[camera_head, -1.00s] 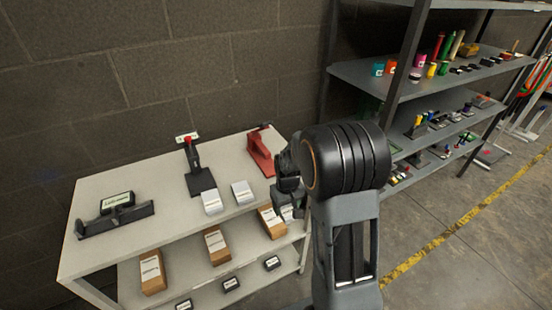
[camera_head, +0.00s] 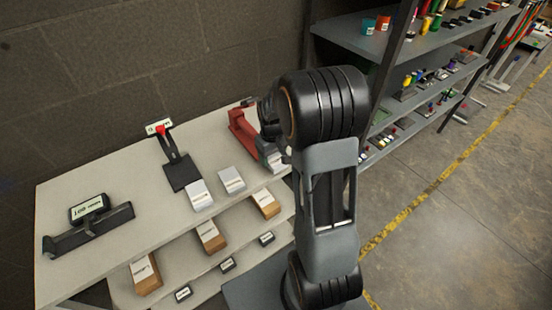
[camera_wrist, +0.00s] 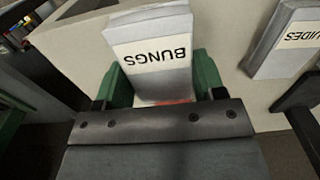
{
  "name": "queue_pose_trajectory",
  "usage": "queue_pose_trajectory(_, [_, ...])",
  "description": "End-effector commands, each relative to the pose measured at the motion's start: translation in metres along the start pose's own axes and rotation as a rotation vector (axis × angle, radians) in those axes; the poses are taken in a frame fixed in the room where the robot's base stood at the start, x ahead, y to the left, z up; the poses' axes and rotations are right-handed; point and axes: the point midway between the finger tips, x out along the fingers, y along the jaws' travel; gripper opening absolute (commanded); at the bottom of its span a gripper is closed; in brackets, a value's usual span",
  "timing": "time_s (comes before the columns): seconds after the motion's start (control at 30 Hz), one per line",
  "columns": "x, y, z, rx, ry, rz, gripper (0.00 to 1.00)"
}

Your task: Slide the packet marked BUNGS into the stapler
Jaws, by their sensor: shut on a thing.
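The white packet marked BUNGS (camera_wrist: 150,45) is held between the green finger pads of my gripper (camera_wrist: 163,82) in the wrist view, its label upside down. In the head view, my gripper (camera_head: 268,152) is at the table's right end with the packet (camera_head: 275,161) in it, beside the red device (camera_head: 241,127), which looks like the stapler. My arm hides part of that device, and I cannot tell whether the packet touches it. A bit of red shows under the packet in the wrist view.
Two white packets (camera_head: 231,180) lie on the table (camera_head: 120,180); one marked "UIDES" (camera_wrist: 290,40) shows in the wrist view. A black press with a red knob (camera_head: 172,155) and a black holder (camera_head: 90,228) stand left. Brown boxes (camera_head: 210,236) are below. Shelving (camera_head: 350,35) stands right.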

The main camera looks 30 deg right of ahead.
Motion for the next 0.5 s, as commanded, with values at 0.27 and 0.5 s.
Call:
queue_pose_trajectory(0.27, [0.010,-0.002,-0.028,-0.003,-0.001,0.000,0.39])
queue_pose_trajectory(0.5, [0.013,-0.002,-0.046,-0.004,0.000,0.000,0.39])
